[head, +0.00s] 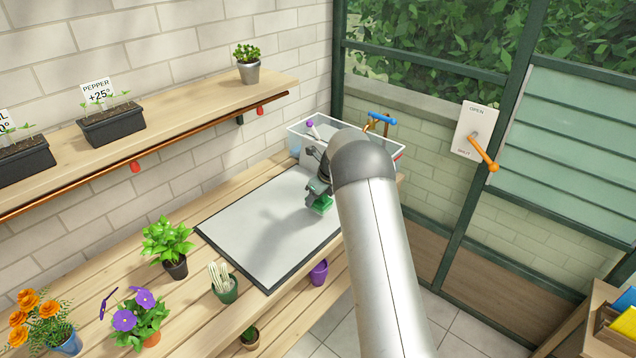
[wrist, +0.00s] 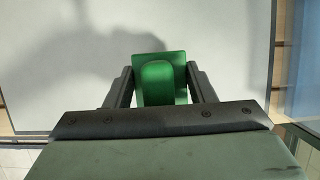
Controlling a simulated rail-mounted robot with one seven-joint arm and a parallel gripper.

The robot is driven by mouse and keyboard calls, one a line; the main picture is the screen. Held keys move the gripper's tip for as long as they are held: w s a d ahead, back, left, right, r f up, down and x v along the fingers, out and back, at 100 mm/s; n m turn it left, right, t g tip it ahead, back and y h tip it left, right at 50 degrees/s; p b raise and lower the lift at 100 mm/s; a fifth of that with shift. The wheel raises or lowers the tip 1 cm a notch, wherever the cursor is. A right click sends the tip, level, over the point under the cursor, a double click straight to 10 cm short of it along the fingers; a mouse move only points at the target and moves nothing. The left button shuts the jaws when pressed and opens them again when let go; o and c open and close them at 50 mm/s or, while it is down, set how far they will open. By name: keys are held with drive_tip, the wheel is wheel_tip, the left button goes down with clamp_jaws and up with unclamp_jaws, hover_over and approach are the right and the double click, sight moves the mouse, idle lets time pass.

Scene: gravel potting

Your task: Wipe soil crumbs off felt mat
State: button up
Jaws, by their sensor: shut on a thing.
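The light grey felt mat (head: 262,232) with a dark border lies on the wooden bench; its surface also fills much of the wrist view (wrist: 60,85). My gripper (head: 320,196) is over the mat's right part. It is shut on a green block-like tool (head: 321,206), which shows between the two fingers in the wrist view (wrist: 160,78). The green tool is at or just above the mat; I cannot tell if it touches. No soil crumbs can be made out on the visible mat. My arm hides part of the mat's right side.
A clear bin (head: 300,140) with several things stands behind the mat. A cactus pot (head: 225,290), a leafy plant (head: 170,245), purple flowers (head: 138,315) and orange flowers (head: 40,320) stand on the bench to the left. A shelf (head: 190,110) runs along the wall above.

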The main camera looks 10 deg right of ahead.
drive_tip(key=shift+r+p, duration=1.25)
drive_tip(key=shift+r, duration=0.9)
